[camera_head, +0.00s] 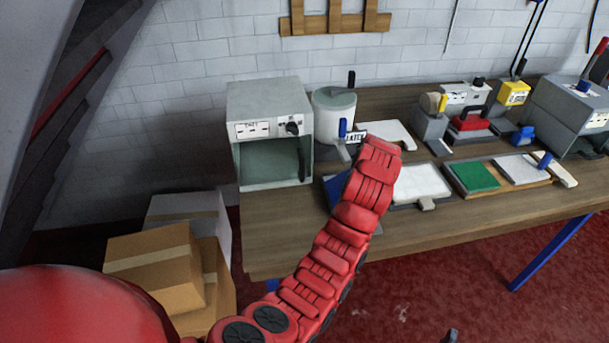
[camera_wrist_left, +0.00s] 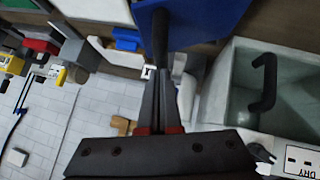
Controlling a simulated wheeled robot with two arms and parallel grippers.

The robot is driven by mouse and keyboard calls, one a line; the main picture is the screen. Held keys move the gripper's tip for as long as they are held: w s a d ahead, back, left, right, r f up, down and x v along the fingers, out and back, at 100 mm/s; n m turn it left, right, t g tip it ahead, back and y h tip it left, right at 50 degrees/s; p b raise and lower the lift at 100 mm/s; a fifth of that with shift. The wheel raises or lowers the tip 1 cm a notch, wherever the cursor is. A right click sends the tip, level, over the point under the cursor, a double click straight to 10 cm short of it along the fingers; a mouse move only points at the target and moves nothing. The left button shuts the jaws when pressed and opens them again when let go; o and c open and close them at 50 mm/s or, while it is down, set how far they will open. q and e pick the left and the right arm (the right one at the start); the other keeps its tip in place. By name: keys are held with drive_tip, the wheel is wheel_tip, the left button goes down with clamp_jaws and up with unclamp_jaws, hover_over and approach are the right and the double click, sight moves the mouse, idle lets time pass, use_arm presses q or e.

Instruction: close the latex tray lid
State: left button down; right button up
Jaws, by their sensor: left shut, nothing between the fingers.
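The latex tray (camera_head: 418,184), with a white fill and a small grey tab at its front edge, lies open on the bench. A blue panel (camera_head: 335,190), perhaps its lid, shows left of the tray and is partly hidden by my left arm. In the left wrist view a blue panel (camera_wrist_left: 208,22) with a dark bar in front of it is close beyond my fingers. My left gripper (camera_wrist_left: 160,78) is shut and empty; contact with the panel cannot be told. In the head view my forearm hides it. A dark tip at the bottom edge may be my right gripper (camera_head: 451,335).
The grey DRY oven (camera_head: 270,100) and the latex pot (camera_head: 334,110) stand left and behind. A green pad (camera_head: 474,176) and a white pad (camera_head: 515,169) lie right of the tray. Cardboard boxes (camera_head: 155,265) sit on the floor at left. The bench's front strip is clear.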

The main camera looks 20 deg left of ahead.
use_arm(q)
drive_tip(key=shift+w+d+f+m+g+y+b, duration=0.45)
drive_tip(key=shift+d+f+b, duration=0.55)
drive_tip(key=shift+b, duration=0.75)
drive_tip(key=shift+w+d+f+m+g+y+b, duration=0.25)
drive_tip(key=shift+w+d+f+y+b, duration=0.35)
drive_tip(key=shift+f+b, duration=0.9)
drive_tip(key=shift+w+d+f+m+g+y+b, duration=0.2)
drive_tip(key=shift+w+d+f+g+y+b, duration=0.4)
drive_tip(key=shift+b, duration=1.35)
drive_tip(key=shift+d+f+h, duration=0.2)
drive_tip(key=shift+f+h, duration=0.05)
drive_tip(key=shift+f, duration=0.1)
drive_tip(key=shift+r, duration=0.1)
